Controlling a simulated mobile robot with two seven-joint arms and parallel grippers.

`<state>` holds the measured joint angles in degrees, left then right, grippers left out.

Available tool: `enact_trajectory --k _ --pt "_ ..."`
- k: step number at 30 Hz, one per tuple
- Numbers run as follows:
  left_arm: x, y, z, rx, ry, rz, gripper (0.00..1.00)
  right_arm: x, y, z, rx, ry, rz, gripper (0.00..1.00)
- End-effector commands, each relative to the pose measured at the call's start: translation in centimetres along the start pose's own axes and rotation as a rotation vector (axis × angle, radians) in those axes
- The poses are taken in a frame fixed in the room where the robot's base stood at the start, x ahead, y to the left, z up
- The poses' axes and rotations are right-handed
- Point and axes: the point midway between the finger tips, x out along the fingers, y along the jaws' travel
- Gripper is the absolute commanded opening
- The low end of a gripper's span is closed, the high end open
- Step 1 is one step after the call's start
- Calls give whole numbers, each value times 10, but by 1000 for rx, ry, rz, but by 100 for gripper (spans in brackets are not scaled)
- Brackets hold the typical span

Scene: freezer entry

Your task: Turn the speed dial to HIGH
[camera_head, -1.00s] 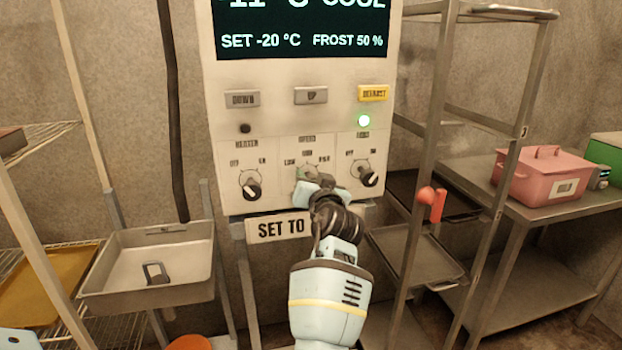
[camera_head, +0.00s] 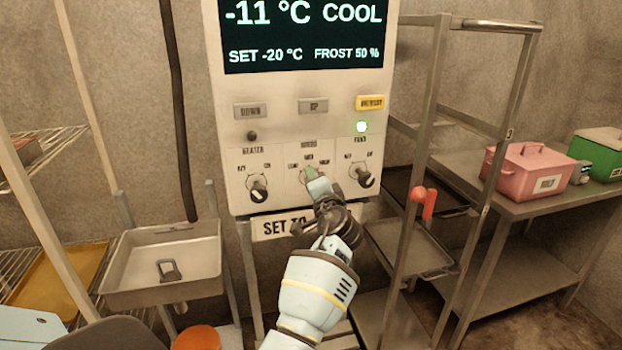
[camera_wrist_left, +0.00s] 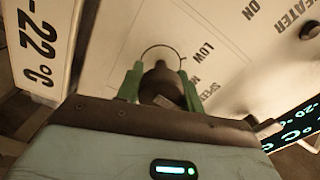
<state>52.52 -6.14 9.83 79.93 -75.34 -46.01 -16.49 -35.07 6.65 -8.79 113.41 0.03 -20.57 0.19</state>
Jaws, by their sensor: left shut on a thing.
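The speed dial (camera_wrist_left: 161,84) is a black knob in the middle of the control panel, with LOW and part of another label beside it in the left wrist view. My left gripper (camera_wrist_left: 160,86) has its green fingers on either side of the knob and is shut on it. In the head view the gripper (camera_head: 311,176) reaches the SPEED section of the panel (camera_head: 236,190) from below and covers most of the dial. I cannot tell which mark the dial points to. My right gripper is not in view.
The heater knob (camera_head: 258,188) and fans knob (camera_head: 365,179) flank the dial. A SET TO placard (camera_head: 270,228) sits just below.

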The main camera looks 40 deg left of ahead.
Motion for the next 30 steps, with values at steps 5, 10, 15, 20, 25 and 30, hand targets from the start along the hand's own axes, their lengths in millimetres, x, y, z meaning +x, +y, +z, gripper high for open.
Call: enact_trajectory --k 5,10,15,20,25,30 --pt "0 -6 -1 168 -1 -5 14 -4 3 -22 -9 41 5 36" --pt "1 -6 -1 327 -1 -5 14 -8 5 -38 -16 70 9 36" --pt "1 -5 -1 475 -1 -6 14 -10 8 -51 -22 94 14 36" --pt "1 -4 0 591 -2 -5 14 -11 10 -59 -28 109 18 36" --pt "1 -2 0 683 -2 -4 14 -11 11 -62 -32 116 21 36" --pt "1 -1 1 740 -1 -4 14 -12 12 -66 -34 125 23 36"
